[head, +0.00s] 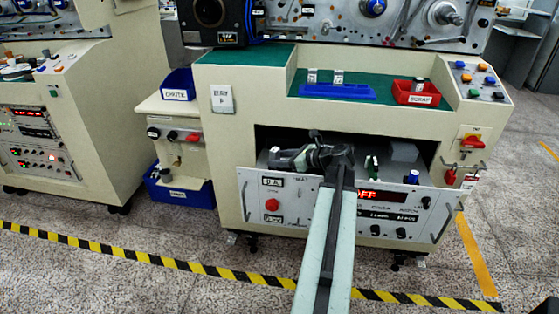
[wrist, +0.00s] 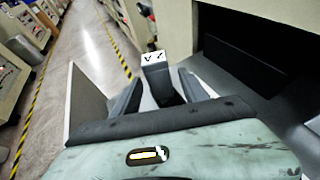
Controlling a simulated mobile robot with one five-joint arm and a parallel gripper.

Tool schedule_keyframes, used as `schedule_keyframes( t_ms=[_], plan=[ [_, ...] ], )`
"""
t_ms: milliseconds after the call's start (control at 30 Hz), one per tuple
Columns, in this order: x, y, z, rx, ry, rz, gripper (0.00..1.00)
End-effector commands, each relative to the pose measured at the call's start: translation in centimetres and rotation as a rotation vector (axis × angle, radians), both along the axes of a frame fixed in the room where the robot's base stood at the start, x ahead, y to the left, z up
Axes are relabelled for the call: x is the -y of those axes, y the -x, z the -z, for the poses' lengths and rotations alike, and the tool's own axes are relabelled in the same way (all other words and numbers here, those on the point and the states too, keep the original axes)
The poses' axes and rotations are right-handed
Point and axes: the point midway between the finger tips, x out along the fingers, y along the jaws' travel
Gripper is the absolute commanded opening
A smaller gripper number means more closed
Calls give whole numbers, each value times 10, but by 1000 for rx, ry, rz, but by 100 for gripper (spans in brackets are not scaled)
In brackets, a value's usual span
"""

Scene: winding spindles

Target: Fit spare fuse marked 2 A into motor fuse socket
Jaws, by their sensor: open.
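My gripper (head: 282,158) is at the left part of the pulled-out drawer, just behind its front panel. In the wrist view its two dark fingers (wrist: 158,90) are apart. A grey block with a white marked top (wrist: 153,57) shows between and beyond the fingers; I cannot read its mark or tell whether a finger touches it. Two small white-labelled pieces (head: 338,76) stand at the blue tray (head: 337,91) on the green top; their marks are too small to read. The motor fuse socket cannot be made out.
The drawer front (head: 318,205) carries a red button (head: 271,204) and a display reading OFF. A green piece (head: 374,162) and a blue-topped knob (head: 413,177) are to the right. A red bin (head: 416,93) stands on the green top. The cabinet opening has a low upper edge.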

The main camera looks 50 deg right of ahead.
Motion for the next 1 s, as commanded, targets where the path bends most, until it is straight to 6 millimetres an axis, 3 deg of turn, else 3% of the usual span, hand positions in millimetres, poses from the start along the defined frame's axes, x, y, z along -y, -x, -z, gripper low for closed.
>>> schedule_keyframes(
  t_ms=[100,400,600,1000],
  plan=[
    [0,0,-18,0,0,0,52],
    [12,72,-45,1,0,4,52],
    [17,103,-55,0,0,2,52],
    [19,110,-55,0,-1,1,52]
  ],
)
